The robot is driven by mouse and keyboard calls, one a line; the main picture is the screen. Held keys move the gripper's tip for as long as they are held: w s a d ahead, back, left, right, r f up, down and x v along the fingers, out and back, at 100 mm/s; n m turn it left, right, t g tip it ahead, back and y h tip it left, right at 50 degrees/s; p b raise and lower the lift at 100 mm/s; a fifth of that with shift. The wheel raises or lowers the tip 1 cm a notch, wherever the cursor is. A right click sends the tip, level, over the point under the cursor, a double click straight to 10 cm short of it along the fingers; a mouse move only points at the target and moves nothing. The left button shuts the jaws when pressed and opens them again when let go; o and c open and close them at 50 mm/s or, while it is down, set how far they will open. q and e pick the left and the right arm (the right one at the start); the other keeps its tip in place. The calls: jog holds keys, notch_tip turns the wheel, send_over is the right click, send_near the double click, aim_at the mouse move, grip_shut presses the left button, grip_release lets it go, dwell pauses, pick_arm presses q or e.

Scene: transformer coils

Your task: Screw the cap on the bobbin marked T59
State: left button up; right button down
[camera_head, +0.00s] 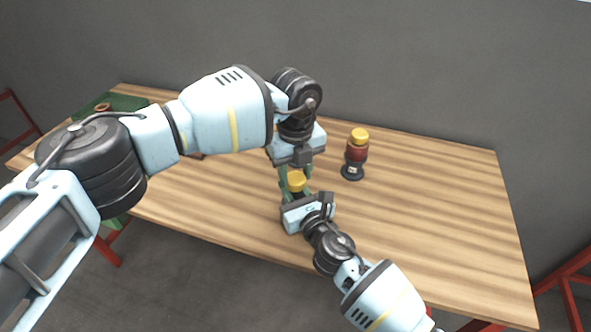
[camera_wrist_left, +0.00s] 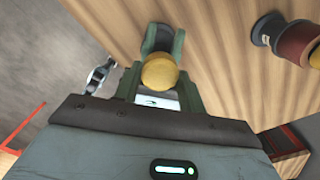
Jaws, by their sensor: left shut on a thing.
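My left gripper (camera_head: 295,178) points down over the table's middle, its green fingers shut on a yellow cap (camera_head: 297,182). The cap (camera_wrist_left: 160,72) also shows between the fingers in the left wrist view. My right gripper (camera_head: 308,208) comes from the front and sits just below and close to the cap; its fingers are mostly hidden. A dark part shows under the cap, but I cannot tell what it is. A bobbin (camera_head: 356,154) with red winding, dark base and yellow top stands upright to the right, apart from both grippers; its label is too small to read.
A wooden table (camera_head: 440,200) carries everything, with free room at the right. A green mat (camera_head: 125,102) with a copper-coloured ring (camera_head: 102,107) lies at the back left. My left arm hides part of the table's left side, where something dark red partly shows.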

pick_arm(q)
jog(key=m, duration=2.5)
jog(key=shift+s+m, duration=0.1)
jog(key=shift+m, duration=0.2)
jog(key=m, duration=1.2)
jog(key=shift+m, duration=0.3)
jog(key=m, duration=0.6)
jog(key=shift+f, duration=0.1)
jog(key=m, duration=0.5)
jog(key=shift+m, duration=0.4)
